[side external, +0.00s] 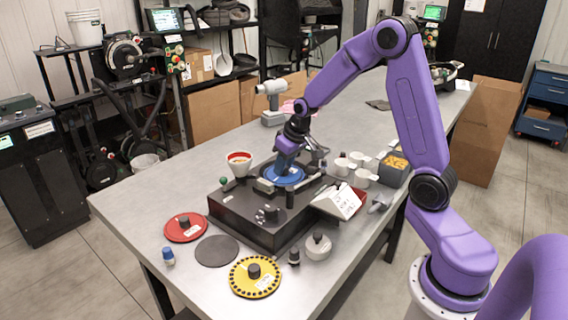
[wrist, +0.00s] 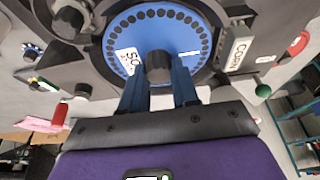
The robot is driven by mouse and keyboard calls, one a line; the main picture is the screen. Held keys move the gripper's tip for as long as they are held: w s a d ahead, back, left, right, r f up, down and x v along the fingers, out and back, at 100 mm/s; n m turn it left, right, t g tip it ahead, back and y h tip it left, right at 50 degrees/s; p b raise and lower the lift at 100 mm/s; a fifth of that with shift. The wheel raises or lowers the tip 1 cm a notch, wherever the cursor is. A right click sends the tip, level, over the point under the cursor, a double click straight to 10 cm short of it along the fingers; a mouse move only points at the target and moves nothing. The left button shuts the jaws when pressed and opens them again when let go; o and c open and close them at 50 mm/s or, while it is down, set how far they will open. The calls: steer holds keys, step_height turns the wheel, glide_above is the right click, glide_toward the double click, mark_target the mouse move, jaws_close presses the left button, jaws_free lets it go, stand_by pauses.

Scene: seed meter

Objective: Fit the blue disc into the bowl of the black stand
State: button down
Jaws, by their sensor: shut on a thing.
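The blue disc (side external: 291,181) is at the bowl on top of the black stand (side external: 232,216). In the wrist view the blue disc (wrist: 197,38) has a ring of dark holes, a white label and a dark centre knob (wrist: 158,66).
A red disc (side external: 180,232), a dark flat disc (side external: 216,251) and a yellow disc (side external: 255,284) lie in front of the stand. A red-rimmed cup (side external: 239,162) stands behind left. The table's left corner is clear.

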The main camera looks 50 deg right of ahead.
steer(key=shift+f, duration=0.25)
steer(key=c, duration=0.5)
jaws_free()
steer(key=shift+r, duration=3.05)
